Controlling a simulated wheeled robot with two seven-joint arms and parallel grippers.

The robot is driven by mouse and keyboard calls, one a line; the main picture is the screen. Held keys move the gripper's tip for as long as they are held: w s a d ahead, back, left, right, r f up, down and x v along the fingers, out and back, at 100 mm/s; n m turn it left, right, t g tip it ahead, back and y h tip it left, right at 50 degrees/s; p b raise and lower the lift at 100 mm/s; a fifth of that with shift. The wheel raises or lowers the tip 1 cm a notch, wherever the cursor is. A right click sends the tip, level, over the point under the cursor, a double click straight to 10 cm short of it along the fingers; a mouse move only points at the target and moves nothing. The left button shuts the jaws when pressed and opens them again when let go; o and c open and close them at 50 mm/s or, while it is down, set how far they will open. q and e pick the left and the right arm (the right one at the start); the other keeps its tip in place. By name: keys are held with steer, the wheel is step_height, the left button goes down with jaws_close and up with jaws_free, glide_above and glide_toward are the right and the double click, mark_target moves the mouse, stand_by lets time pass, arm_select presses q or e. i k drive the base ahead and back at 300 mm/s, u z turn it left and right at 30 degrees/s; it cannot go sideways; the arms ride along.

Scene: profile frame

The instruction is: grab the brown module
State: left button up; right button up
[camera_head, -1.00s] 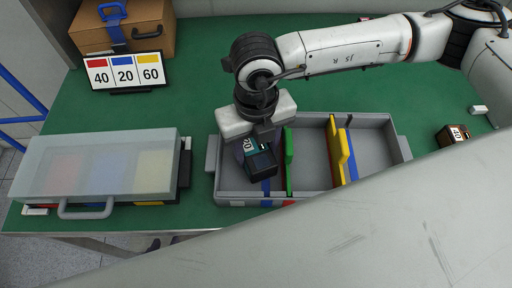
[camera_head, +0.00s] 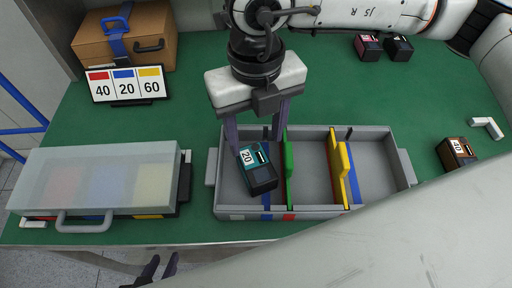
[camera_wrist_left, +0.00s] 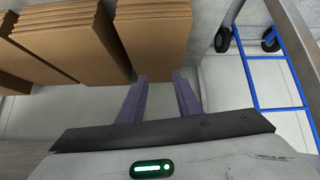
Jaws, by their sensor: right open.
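The brown module (camera_head: 457,152) lies on the green table to the right of the grey tray, with a white label on top. My right gripper (camera_head: 257,145) is open above the left part of the tray, well away from the brown module. A teal and black module (camera_head: 258,170) labelled 20 rests tilted in the tray's left compartment, below the right gripper's parted fingers. My left gripper (camera_head: 158,268) is low in front of the table's near edge; the left wrist view shows its fingers (camera_wrist_left: 162,82) apart with nothing between them.
The grey tray (camera_head: 408,172) has green and yellow dividers. A lidded case (camera_head: 95,180) stands left, with a number sign (camera_head: 127,84) and brown case (camera_head: 150,30) behind it. A red-dark module (camera_head: 368,46), a black module (camera_head: 399,48) and a white angled piece (camera_head: 487,127) lie right.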

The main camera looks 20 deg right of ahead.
mark_target(453, 153)
steer(key=k, duration=1)
